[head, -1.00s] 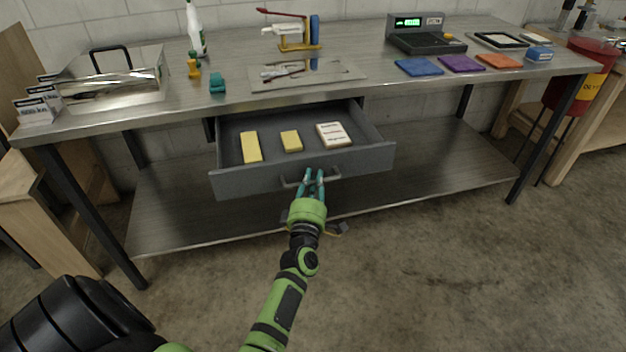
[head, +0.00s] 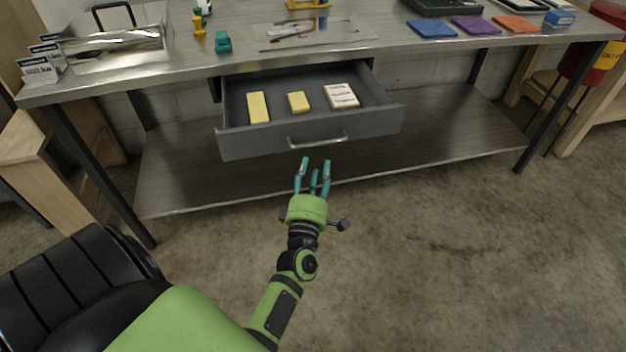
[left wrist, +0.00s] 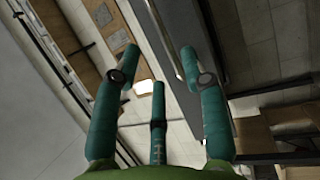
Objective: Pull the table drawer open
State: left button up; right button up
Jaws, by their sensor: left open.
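The grey table drawer (head: 250,143) stands pulled out from under the metal table (head: 390,35) in the head view. Its bar handle (head: 318,141) is on the front panel. Two yellow blocks (head: 258,107) and a white labelled pad (head: 341,96) lie inside the drawer. My left gripper (head: 313,170) has its teal fingers spread and empty, just below and in front of the handle, apart from it. The left wrist view shows the open fingers (left wrist: 157,75) with nothing between them. My right gripper is not in view.
A lower shelf (head: 190,180) runs under the table. Table legs (head: 100,175) stand at both sides. A metal case (head: 115,45), a teal item (head: 222,42) and coloured cloths (head: 432,28) lie on the tabletop. The floor in front is clear.

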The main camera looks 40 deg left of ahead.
pick_arm(q)
jog(key=shift+v, duration=1.55)
jog(key=d+f+m+g+h+p, duration=0.1)
jog(key=d+f+m+h, duration=0.25)
jog(key=f, duration=0.35)
jog(key=d+f+m+g+h+p, duration=0.1)
jog(key=d+f+m+h, duration=0.25)
jog(key=f, duration=0.25)
jog(key=s+d+f+m+g+h+p, duration=0.1)
jog(key=s+d+f+m+g, duration=0.3)
jog(key=f, duration=0.4)
jog(key=s+d+f+m+g+h, duration=0.1)
jog(key=s+d+f+m, duration=0.1)
jog(key=s+f+m, duration=0.35)
jog(key=s+a+f+m+g, duration=0.1)
jog(key=s+f+m+g, duration=0.1)
jog(key=s+f, duration=0.3)
jog(key=s+a+f+m+g+p, duration=0.1)
jog(key=s+a+f+m+g, duration=0.1)
jog(key=s, duration=1.2)
jog(key=s+a+f+m+g+p, duration=0.1)
jog(key=s+f+m+g, duration=0.3)
jog(key=s+f, duration=0.4)
jog(key=shift+s+a+g, duration=0.4)
jog(key=shift+s+g, duration=0.5)
jog(key=shift+s, duration=0.2)
